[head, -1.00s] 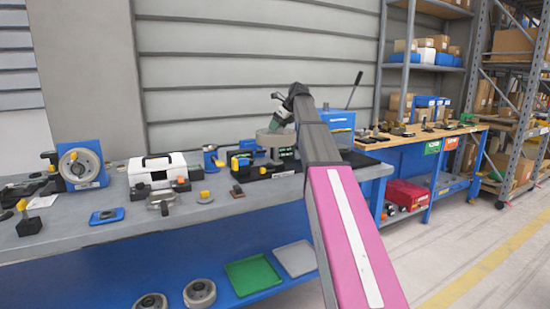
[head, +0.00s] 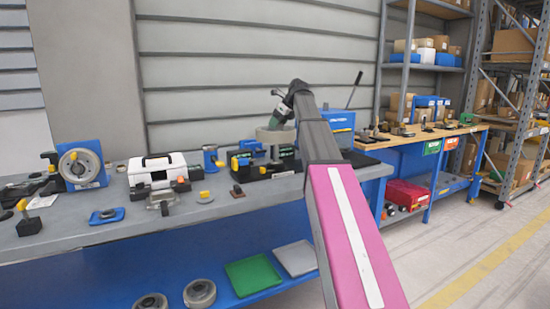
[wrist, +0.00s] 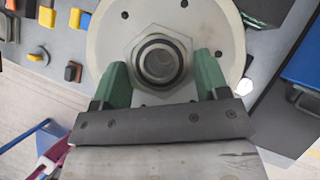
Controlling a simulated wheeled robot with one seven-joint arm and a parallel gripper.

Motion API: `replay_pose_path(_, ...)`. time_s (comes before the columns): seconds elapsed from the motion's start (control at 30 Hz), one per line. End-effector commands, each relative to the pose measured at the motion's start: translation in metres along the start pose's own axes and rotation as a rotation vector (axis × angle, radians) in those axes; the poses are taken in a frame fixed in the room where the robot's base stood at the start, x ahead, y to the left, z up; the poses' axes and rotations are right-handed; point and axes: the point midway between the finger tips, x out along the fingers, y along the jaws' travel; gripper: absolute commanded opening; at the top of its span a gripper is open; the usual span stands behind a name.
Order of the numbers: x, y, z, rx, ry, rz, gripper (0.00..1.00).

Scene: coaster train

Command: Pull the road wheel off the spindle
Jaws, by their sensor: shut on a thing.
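The road wheel (head: 272,134) is a grey disc above a black fixture (head: 283,154) on the grey bench in the head view. In the wrist view the wheel (wrist: 215,30) shows a pale round face with small holes, a hexagonal hub and a dark ringed bore. My gripper (head: 281,116) is over the wheel, pointing down. In the wrist view the green fingers of my gripper (wrist: 160,78) are shut on opposite sides of the hub. The spindle is hidden under the wheel, and I cannot tell how much of it is still inside the bore.
A blue stand with another wheel (head: 80,167), a white case (head: 155,170) and several small tools stand left on the bench. A blue box (head: 340,124) is close on the right. Wheels (head: 200,292) and a green tray (head: 250,274) lie on the lower shelf.

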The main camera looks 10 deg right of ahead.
Motion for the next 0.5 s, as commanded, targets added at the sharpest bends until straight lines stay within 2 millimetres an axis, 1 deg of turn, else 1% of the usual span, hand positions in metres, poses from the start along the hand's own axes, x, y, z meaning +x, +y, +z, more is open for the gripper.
replay_pose_path(0.03,-0.002,-0.001,0.003,-0.001,-0.008,-0.002,0.02)
replay_pose_path(0.27,-0.007,-0.001,0.007,-0.001,-0.008,-0.002,0.02)
replay_pose_path(0.5,-0.017,-0.001,0.014,-0.002,-0.008,-0.002,0.02)
